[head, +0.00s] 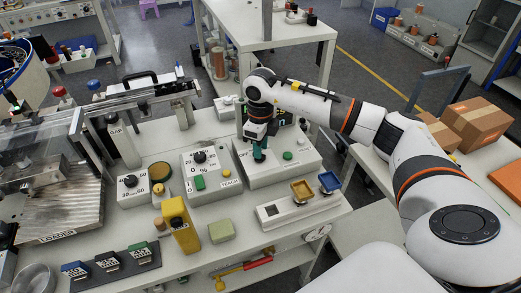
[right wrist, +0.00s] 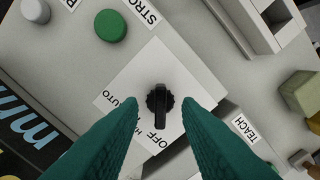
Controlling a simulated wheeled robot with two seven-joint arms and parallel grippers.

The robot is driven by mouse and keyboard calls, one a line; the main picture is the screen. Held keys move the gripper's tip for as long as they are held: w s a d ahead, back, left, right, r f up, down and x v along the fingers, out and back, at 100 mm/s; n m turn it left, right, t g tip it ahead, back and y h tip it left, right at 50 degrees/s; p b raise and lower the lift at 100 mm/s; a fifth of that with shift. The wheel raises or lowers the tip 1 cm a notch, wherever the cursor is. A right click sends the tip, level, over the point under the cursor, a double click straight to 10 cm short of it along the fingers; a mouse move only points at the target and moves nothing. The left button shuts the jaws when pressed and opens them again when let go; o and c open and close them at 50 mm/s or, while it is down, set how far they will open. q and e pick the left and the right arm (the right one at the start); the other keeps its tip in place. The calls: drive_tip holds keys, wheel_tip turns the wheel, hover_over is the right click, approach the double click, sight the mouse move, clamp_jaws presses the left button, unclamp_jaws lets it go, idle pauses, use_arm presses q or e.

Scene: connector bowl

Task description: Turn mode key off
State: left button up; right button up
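The mode key (right wrist: 160,104) is a black knob with a bar on a white label plate (right wrist: 150,78) in the right wrist view. Its bar lies nearly upright in that view, its lower end near the OFF lettering (right wrist: 158,144). The AUTO lettering (right wrist: 122,103) is to the left, and another label between is partly hidden. My right gripper (right wrist: 160,112) has its green fingers open, one on each side of the key, with gaps visible. In the head view my right gripper (head: 260,153) points down over the control box (head: 280,172) and hides the key. My left gripper is not in view.
A green button (right wrist: 110,25) sits beside the key plate on the same box. The TEACH box (head: 212,180) stands to the left. A white fixture (head: 285,212) with yellow and blue trays is in front. A yellow block (head: 180,225) stands front left.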

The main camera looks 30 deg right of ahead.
wheel_tip(320, 180, up, 10)
drive_tip(key=b, duration=0.1)
drive_tip(key=shift+r, duration=0.15)
idle(0.5)
